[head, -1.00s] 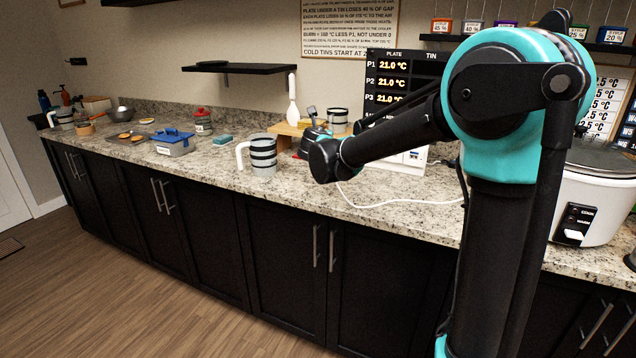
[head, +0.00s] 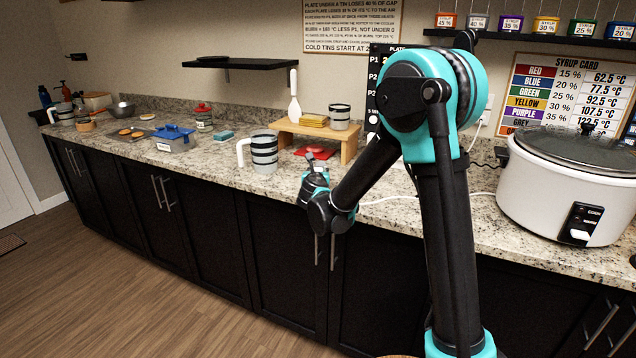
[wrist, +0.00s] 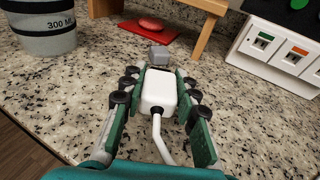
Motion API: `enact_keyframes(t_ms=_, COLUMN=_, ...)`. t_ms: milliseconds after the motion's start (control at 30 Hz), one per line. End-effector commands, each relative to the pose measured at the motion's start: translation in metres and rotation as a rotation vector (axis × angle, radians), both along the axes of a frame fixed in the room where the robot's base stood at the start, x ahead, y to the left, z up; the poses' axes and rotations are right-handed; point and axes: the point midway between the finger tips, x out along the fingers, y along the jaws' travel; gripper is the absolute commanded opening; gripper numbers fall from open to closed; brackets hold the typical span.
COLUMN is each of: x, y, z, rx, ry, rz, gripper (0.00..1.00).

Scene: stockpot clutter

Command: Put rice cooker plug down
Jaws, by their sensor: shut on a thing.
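My gripper (wrist: 155,85) is shut on the rice cooker plug (wrist: 158,92), a white block with a grey front end. A white cord runs back from it between the fingers. The plug is over the granite counter (wrist: 245,125); I cannot tell whether it touches the surface. In the head view my gripper (head: 310,168) is near the counter's front edge, right of the striped jug, and the plug is hard to make out. The white rice cooker (head: 560,195) stands on the counter at the right, with its lid on.
A striped measuring jug (head: 262,152) stands left of my gripper. Behind are a red mat (wrist: 150,32), a wooden stand (head: 318,133) and a white switch panel (wrist: 285,40). The granite beside the plug is bare.

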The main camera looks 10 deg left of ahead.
Motion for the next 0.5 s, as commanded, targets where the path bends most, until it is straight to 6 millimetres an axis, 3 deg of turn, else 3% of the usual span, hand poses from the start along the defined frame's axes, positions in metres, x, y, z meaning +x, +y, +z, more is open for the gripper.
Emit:
enact_keyframes(t_ms=300, x=0.0, y=0.0, z=-0.034, rx=0.0, ry=0.0, rz=0.0, gripper=0.01)
enact_keyframes(t_ms=500, x=0.0, y=0.0, z=-0.039, rx=0.0, ry=0.0, rz=0.0, gripper=0.01)
